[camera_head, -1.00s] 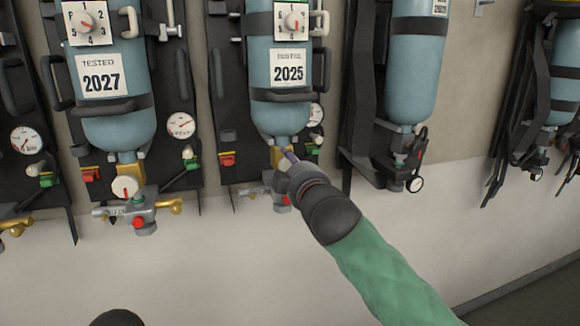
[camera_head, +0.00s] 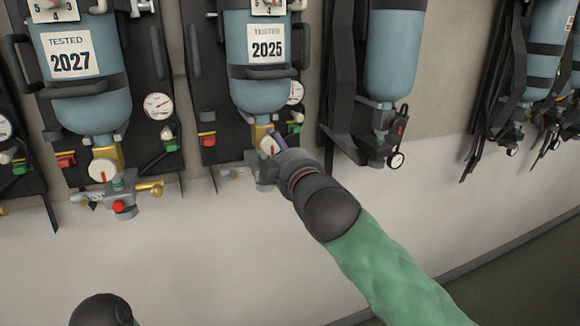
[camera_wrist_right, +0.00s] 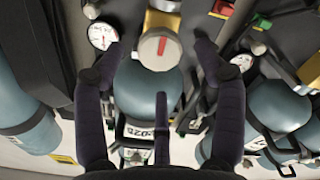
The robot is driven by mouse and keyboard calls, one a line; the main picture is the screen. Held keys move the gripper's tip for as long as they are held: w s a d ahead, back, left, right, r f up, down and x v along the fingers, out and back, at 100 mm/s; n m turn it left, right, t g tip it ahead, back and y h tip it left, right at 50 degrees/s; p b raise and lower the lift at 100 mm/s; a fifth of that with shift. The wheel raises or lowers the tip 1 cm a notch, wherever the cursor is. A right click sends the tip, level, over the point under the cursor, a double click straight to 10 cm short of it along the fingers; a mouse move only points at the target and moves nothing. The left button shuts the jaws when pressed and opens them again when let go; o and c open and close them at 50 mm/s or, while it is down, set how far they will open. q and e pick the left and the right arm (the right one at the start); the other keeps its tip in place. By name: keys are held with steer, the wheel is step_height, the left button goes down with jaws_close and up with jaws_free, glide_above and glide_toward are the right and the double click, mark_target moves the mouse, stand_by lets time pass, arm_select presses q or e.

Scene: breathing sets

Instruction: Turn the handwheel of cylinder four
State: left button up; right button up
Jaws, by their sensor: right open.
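The cylinder labelled 2025 (camera_head: 257,96) hangs upside down on a black backplate in the middle of the head view. Its pale round handwheel (camera_head: 269,146) sits at the lower end, below a brass fitting. The dial (camera_head: 268,5) above it is cut by the top edge, so its number cannot be read. My right gripper (camera_head: 272,143) is at this handwheel. In the right wrist view the handwheel (camera_wrist_right: 153,48), with a red mark, lies between the two spread, dark fingers of my right gripper (camera_wrist_right: 159,48). I see no contact.
The cylinder labelled 2027 (camera_head: 86,100) hangs to the left, with its own handwheel (camera_head: 103,170). A gauge (camera_head: 295,92) and hoses flank the middle set. Another blue cylinder (camera_head: 392,60) hangs to the right. The pale wall below (camera_head: 220,260) is clear.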

steer(key=v, duration=0.7)
stand_by(0.5)
